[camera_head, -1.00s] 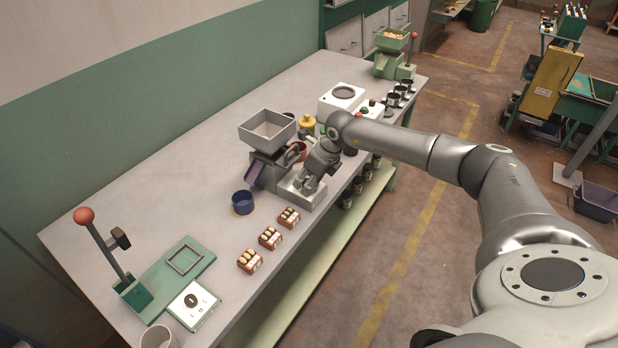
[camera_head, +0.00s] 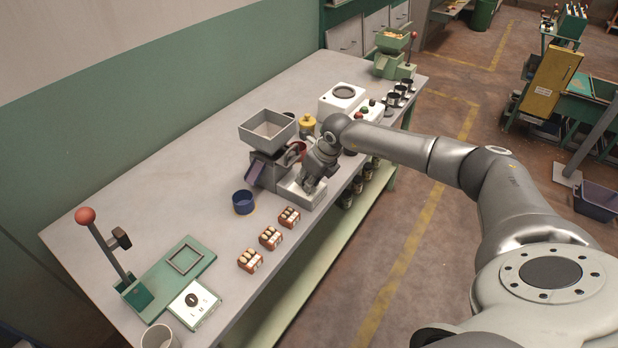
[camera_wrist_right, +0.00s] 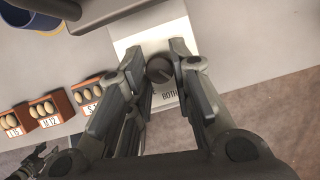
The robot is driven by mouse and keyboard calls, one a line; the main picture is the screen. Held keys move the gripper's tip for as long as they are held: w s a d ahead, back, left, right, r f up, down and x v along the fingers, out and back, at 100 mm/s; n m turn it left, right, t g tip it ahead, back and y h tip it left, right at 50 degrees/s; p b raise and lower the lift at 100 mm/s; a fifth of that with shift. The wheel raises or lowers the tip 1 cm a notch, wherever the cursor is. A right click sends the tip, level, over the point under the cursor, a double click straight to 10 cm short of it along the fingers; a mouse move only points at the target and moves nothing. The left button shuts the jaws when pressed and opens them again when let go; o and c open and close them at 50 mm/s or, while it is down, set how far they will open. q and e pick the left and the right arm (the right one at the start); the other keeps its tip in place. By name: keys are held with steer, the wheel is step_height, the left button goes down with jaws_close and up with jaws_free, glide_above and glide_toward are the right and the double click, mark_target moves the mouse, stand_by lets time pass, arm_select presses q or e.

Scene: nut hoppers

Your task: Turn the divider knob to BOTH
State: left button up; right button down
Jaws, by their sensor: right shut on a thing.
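The divider knob (camera_wrist_right: 159,69) is a small dark round knob on a pale plate; in the right wrist view it sits between the fingers of my right gripper (camera_wrist_right: 165,75), which is shut on it. The word BOTH is printed on the plate (camera_wrist_right: 160,35) just below the knob. Which way the knob points is hard to tell. In the head view my right gripper (camera_head: 308,185) reaches down onto the grey box (camera_head: 302,194) under the hopper (camera_head: 268,131), and it hides the knob there. My left gripper is not in view.
A blue cup (camera_head: 243,202) stands left of the box. Several small red boxes of nuts (camera_head: 270,237) line the table's front edge. A white machine (camera_head: 343,98) and a yellow-topped item (camera_head: 307,123) stand behind. A green press with a red-ball lever (camera_head: 85,215) is at the left.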

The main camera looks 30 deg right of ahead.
steer(key=shift+m+h, duration=0.3)
steer(key=shift+m, duration=0.5)
steer(key=shift+a+m+h, duration=0.15)
steer(key=shift+m+h, duration=0.15)
steer(key=shift+m, duration=0.5)
steer(key=shift+a+m+h+b, duration=0.1)
steer(key=shift+m+h+b, duration=0.85)
steer(key=shift+m, duration=1.05)
steer(key=c, duration=1.3)
jaws_free()
steer(key=shift+o, duration=0.2)
steer(key=shift+r, duration=0.1)
